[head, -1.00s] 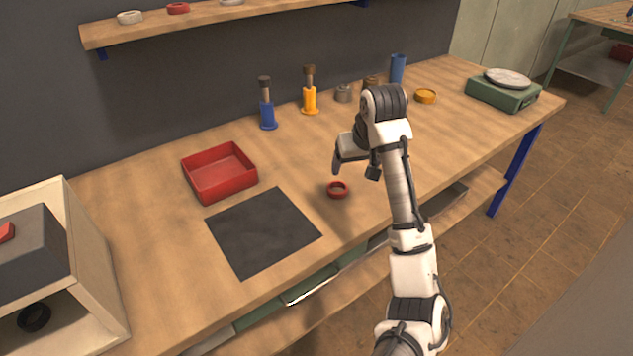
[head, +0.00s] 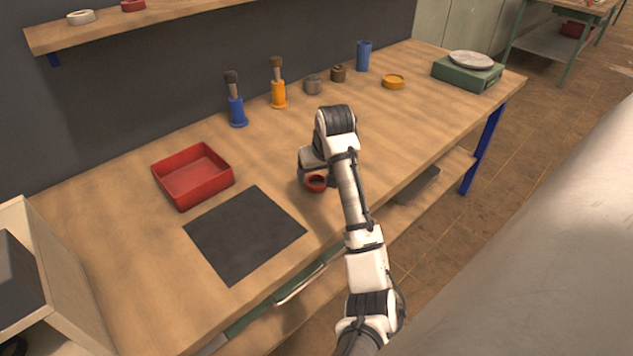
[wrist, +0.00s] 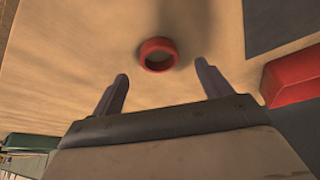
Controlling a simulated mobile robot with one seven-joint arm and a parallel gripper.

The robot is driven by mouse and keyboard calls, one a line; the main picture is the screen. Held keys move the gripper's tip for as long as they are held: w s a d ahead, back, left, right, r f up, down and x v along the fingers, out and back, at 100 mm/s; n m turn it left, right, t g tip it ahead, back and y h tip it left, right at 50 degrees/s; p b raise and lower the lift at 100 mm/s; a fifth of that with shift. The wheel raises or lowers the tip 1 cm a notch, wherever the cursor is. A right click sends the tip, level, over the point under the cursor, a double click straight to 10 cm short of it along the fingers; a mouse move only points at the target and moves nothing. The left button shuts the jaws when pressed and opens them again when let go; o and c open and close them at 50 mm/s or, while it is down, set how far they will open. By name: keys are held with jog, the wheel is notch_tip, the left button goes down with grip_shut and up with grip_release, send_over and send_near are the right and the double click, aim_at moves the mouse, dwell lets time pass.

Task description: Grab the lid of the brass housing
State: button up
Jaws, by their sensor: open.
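The brass housing (head: 338,74) is a small brownish pot with what looks like a knobbed lid on top. It stands at the back of the bench in the head view, between a grey pot and a blue cup; its detail is too small to tell. My gripper (head: 308,172) is far from it, low over the front of the bench by a red ring (head: 316,183). In the wrist view my gripper (wrist: 161,72) is open, its two fingers apart, with the red ring (wrist: 158,54) just beyond the fingertips. Nothing is between the fingers. The brass housing is not in the wrist view.
A grey pot (head: 313,85) and a blue cup (head: 364,56) flank the housing. A yellow ring (head: 393,82), a green scale (head: 468,73), blue and orange brush holders (head: 279,96), a red tray (head: 193,177) and a black mat (head: 245,234) share the bench. The middle is clear.

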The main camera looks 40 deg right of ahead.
aim_at(315, 184)
jog(key=p+x, duration=0.1)
jog(key=x, duration=0.3)
jog(key=shift+w+d+f, duration=0.1)
jog(key=shift+f, duration=0.05)
jog(key=shift+c, duration=0.5)
jog(key=c, duration=1)
